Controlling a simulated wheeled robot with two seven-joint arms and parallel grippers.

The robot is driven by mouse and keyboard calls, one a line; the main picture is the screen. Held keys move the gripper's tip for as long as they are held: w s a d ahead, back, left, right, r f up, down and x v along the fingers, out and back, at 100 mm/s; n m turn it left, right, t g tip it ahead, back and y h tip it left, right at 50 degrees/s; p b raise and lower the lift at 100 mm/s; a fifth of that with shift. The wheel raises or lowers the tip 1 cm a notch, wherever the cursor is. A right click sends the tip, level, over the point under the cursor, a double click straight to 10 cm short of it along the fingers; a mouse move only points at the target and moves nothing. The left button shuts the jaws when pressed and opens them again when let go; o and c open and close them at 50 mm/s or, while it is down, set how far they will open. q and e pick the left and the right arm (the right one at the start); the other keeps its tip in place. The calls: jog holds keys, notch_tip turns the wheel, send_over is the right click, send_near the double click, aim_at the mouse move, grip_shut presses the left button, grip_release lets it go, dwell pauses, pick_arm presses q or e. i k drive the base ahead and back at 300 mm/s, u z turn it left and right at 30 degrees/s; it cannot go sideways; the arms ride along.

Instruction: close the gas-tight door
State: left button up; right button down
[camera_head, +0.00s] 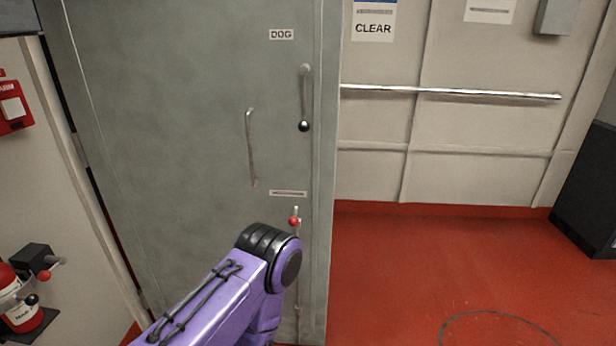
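The gas-tight door (190,90) is a tall grey-green slab filling the left and middle of the view. Its thick right edge stands in front of the pale wall, and a dark gap shows along its left side. A small red-knobbed lever (294,221) is lower down. My purple arm comes in from the lower left across the door's lower part. Neither gripper is in view.
A metal handrail (450,93) runs along the pale wall at right. A dark cabinet (587,190) stands at far right. A red bottle (22,312) with valve fittings is at lower left. The red floor (430,265) at right is clear.

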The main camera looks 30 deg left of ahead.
aim_at(187, 114)
jog(key=u, duration=1.3)
